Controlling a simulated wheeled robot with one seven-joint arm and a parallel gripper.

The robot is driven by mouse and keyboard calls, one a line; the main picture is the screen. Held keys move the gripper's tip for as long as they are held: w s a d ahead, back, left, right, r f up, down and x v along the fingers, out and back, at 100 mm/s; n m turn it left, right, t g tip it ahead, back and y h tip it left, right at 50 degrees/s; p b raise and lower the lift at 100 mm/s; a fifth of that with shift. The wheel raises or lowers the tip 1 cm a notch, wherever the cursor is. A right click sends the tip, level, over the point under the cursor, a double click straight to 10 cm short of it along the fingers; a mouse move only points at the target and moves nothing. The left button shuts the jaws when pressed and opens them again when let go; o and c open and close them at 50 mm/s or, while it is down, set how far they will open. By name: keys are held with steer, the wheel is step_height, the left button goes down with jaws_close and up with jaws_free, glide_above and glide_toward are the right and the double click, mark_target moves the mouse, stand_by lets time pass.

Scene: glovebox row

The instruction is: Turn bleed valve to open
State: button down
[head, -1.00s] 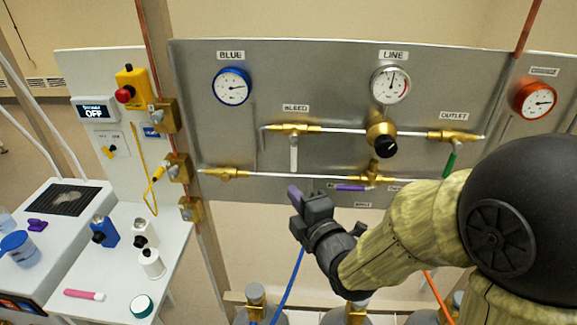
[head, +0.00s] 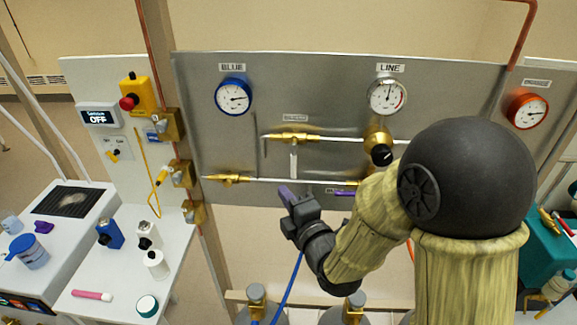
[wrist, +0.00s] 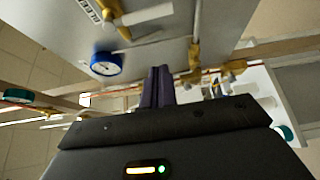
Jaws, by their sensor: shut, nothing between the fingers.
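The bleed valve (head: 293,137) is a brass body on the upper pipe of the grey panel, under a small label that reads BLEED in the earlier view. Its white lever (head: 294,160) hangs straight down, across the pipe. My gripper (head: 285,192), with dark purple fingertips, is below and slightly left of the lever's lower end and looks apart from it. The fingers (wrist: 161,85) are closed together with nothing between them in the wrist view.
The blue gauge (head: 233,97) and line gauge (head: 387,96) sit above on the panel (head: 310,80). A brass regulator with a black knob (head: 381,154) is right of the valve. The lower pipe (head: 270,181) runs close to my gripper. My arm hides the panel's lower right.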

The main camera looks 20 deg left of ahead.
mark_target(293, 162)
steer(key=p+x, duration=0.5)
steer(key=x, duration=0.3)
steer(key=d, duration=0.1)
steer(key=w+d+p, duration=0.1)
steer(key=d, duration=0.1)
steer(key=shift+w+d+f, duration=0.15)
steer(key=shift+w+d, duration=0.15)
steer(key=shift+w, duration=0.05)
steer(key=shift+w+d, duration=0.1)
